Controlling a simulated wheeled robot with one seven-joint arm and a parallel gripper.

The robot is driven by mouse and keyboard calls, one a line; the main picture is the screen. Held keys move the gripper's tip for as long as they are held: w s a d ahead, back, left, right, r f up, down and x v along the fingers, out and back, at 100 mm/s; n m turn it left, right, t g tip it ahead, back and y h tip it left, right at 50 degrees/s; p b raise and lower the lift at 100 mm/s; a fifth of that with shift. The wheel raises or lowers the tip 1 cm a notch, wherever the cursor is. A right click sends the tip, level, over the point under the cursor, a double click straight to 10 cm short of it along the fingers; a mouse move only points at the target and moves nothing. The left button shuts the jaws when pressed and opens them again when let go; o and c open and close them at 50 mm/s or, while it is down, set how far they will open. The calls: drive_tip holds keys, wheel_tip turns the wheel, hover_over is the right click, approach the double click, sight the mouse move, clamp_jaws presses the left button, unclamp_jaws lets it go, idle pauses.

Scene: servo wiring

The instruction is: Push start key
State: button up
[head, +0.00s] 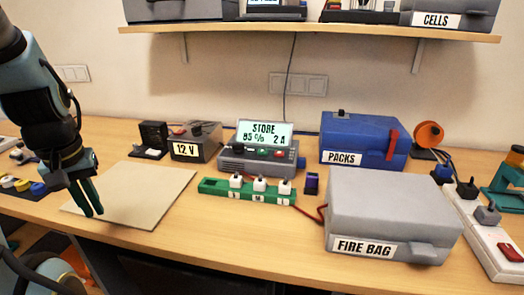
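A grey charger (232,160) stands at the back middle of the bench. Its lit display (264,135) reads "STORE 85% 2A". Below the display are a green key (264,153) and a red key (278,153); any lettering on them is too small to read. My gripper (95,213) points down at the left, over the front left part of a pale board (150,190), well to the left of the charger. Its two teal fingers are close together and I see nothing held. Whether they are fully shut is unclear.
A green strip with white plugs (246,196) lies in front of the charger. A 12 V box (196,143) stands left of it, a blue PACKS box (362,138) right. A grey FIRE BAG box (395,205) fills the front right. A shelf (310,31) hangs above.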

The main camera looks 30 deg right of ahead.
clamp_jaws()
idle(1.1)
